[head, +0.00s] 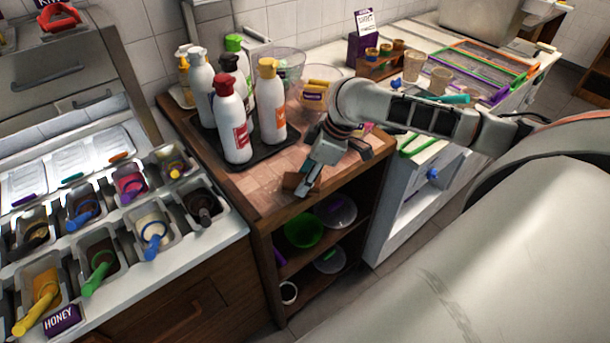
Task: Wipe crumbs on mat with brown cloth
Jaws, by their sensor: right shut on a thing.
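The mat (256,187) is a pinkish-brown tiled surface on top of the wooden cabinet. Pale crumbs (250,199) seem to lie on its front left part, too small to make out singly. The brown cloth (291,181) is at the mat's front edge, partly hidden by the gripper. My right gripper (307,183) points down there and is shut on the brown cloth. I cannot tell how firmly the cloth touches the mat. My left gripper is not in view.
A dark tray (262,152) with several sauce bottles, including a red-capped one (230,120), stands behind the mat. Topping bins with colored spoons (151,234) fill the left counter. A green bowl (304,229) sits on the shelf below. A white counter (400,180) stands right.

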